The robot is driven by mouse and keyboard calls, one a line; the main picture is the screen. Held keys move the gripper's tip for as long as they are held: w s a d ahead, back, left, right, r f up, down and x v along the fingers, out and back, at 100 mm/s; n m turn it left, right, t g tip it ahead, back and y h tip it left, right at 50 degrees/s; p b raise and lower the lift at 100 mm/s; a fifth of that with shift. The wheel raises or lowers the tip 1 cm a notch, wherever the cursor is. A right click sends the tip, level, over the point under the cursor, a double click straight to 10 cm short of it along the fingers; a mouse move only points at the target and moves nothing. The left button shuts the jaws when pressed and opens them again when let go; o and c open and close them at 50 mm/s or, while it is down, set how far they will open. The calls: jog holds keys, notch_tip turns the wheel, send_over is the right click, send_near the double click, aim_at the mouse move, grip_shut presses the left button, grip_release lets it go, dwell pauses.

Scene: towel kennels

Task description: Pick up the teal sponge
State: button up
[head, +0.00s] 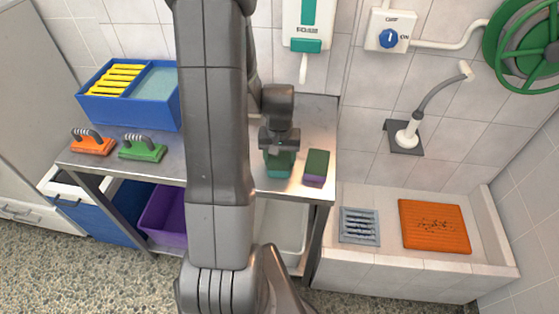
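The teal sponge (280,171) is on the steel table, right of my arm, near the table's front edge. My gripper (279,150) points down directly over it and hides its upper part. The fingertips are at or very near the sponge. I cannot tell whether they touch it or how far apart they are. My arm crosses the middle of the head view and hides part of the table.
A purple sponge with a green top (316,168) is close on the right. An orange brush (92,143), a green brush (142,149) and a blue divided bin (128,96) are at left. A tub with a grey grate (359,226) and orange mat (434,225) is at right.

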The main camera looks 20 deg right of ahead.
aim_at(280, 157)
notch_tip(280, 157, up, 10)
jog(key=shift+b, duration=0.5)
